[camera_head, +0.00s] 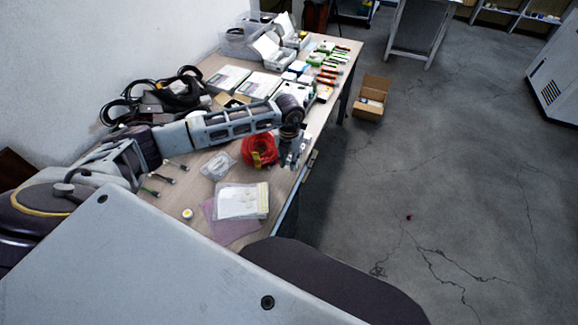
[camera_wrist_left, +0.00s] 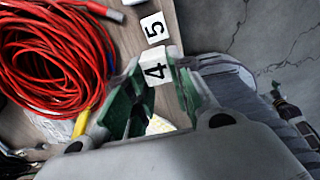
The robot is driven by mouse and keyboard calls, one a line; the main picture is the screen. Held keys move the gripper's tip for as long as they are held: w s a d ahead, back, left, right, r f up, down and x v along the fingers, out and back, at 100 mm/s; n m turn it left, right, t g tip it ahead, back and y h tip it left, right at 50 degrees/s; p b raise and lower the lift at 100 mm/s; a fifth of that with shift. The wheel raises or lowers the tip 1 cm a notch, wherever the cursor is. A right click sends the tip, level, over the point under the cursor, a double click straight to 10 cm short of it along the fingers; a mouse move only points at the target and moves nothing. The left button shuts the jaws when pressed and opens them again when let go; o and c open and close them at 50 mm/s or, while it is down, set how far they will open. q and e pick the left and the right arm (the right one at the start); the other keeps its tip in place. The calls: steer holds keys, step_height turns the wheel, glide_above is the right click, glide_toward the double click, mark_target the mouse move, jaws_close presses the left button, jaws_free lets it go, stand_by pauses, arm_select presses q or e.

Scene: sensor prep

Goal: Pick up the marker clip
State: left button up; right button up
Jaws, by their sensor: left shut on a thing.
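My left gripper (camera_head: 291,156) reaches over the right edge of the wooden table, just right of the red cable coil. In the left wrist view its green-padded fingers (camera_wrist_left: 157,88) are close around a small white marker clip (camera_wrist_left: 154,69) with a black 4 on it. The fingers partly hide the lower part of this clip. A similar white marker (camera_wrist_left: 154,28) with a 5 lies just beyond it, apart from the fingers. In the head view the clip is too small to tell apart at the gripper. My right gripper is not in view.
The red cable coil (camera_head: 258,151) lies close beside the gripper. A clear bag (camera_head: 217,166), a white packet (camera_head: 241,201) on a pink sheet (camera_head: 228,231) and a tape roll (camera_head: 187,213) lie nearer. Boxes and black cables crowd the far table. A cardboard box (camera_head: 371,98) stands on the floor.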

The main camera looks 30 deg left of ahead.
mark_target(289, 160)
arm_select(q)
step_height(289, 160, up, 4)
steer(key=shift+f, duration=0.15)
steer(key=shift+r, duration=0.7)
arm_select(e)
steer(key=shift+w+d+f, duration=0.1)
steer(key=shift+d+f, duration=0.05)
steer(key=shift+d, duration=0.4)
